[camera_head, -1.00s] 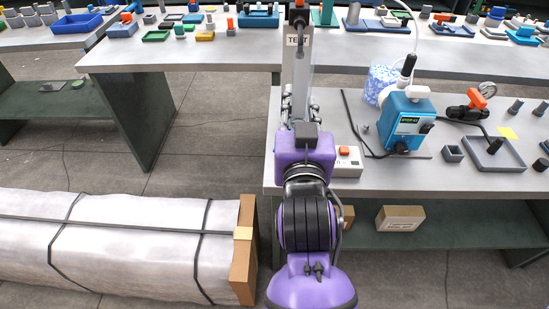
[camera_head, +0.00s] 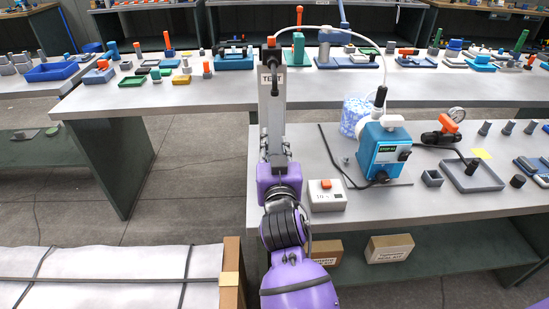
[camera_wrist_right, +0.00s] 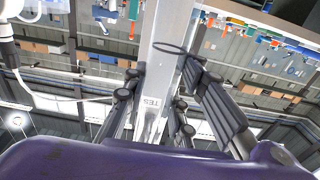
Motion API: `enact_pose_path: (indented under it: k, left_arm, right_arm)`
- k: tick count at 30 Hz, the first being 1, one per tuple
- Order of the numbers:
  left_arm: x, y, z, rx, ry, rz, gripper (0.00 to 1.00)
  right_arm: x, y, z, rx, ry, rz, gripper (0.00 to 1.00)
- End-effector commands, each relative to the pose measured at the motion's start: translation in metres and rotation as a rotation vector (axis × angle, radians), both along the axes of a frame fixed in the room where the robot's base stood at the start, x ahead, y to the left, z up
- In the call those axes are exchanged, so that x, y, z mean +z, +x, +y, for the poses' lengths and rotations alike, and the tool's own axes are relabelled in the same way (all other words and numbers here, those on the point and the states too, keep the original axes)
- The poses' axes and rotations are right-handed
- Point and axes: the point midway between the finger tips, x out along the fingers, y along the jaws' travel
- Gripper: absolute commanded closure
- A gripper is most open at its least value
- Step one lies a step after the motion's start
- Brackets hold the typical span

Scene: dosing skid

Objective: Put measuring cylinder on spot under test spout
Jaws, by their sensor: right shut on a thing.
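My right gripper (camera_head: 275,147) is in front of the grey post with the TEST label (camera_head: 270,80). A black and orange valve (camera_head: 271,43), apparently the test spout, tops this post. In the right wrist view my right gripper (camera_wrist_right: 150,112) has its fingers on both sides of the post's line. A thin dark ring (camera_wrist_right: 172,48) shows beyond them; it looks like the rim of a clear measuring cylinder held in the shut fingers, but the walls barely show. The spot under the spout is hidden behind my arm. My left gripper is not in view.
To the right stand a switch box (camera_head: 327,196), a blue pump (camera_head: 385,150) and a grey tray (camera_head: 470,178). A black cable lies on the bench. A long wrapped package (camera_head: 110,280) is on the floor at left.

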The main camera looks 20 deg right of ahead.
Motion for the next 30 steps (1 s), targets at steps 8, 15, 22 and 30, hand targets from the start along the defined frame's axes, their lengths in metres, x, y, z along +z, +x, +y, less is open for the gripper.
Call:
enact_pose_path:
  k: [8, 15, 22, 30]
  left_arm:
    - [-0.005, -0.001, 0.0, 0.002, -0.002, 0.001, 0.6]
    - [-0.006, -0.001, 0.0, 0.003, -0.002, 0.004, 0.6]
    - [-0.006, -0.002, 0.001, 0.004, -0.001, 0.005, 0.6]
    - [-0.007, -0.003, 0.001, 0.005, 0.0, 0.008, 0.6]
  right_arm:
    - [-0.035, 0.007, -0.002, 0.0, 0.0, 0.002, 1.0]
    - [-0.039, 0.007, -0.002, 0.0, -0.001, -0.002, 1.0]
    - [-0.039, 0.007, -0.002, 0.0, 0.0, -0.001, 0.57]
    - [-0.038, 0.007, -0.002, 0.0, 0.0, -0.001, 0.57]
